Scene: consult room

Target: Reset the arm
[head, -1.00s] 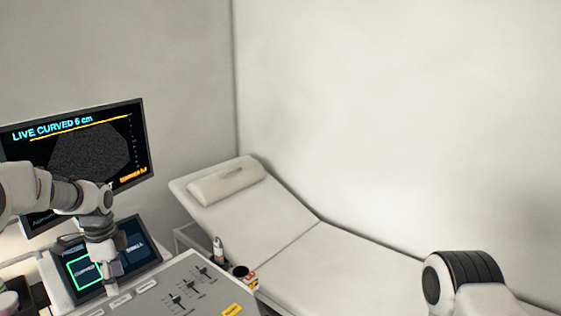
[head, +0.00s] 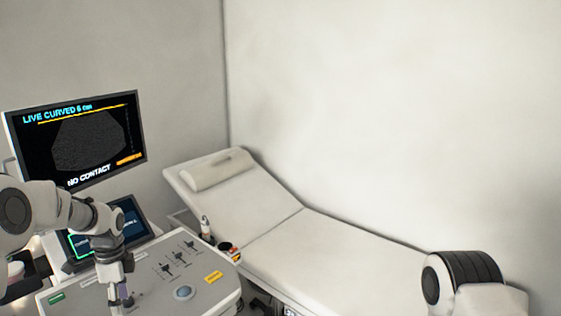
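My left arm comes in from the left, and its gripper (head: 122,296) points down over the left part of the grey control panel (head: 205,292). I cannot tell whether its fingers are open or shut, or whether they touch the panel. A small purple patch shows at the fingers. Behind the arm is a tilted touch screen (head: 132,222) with a green-outlined button, partly hidden by the arm. My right arm shows only as a white and black joint at the lower right; its gripper is out of view.
A monitor (head: 90,138) reading "LIVE CURVED 6 cm" and "NO CONTACT" stands behind my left arm. The panel has sliders, a trackball (head: 184,292) and a yellow label (head: 213,277). A bottle (head: 206,227) stands at its far edge. A white examination couch (head: 330,255) with a pillow (head: 218,171) lies beyond.

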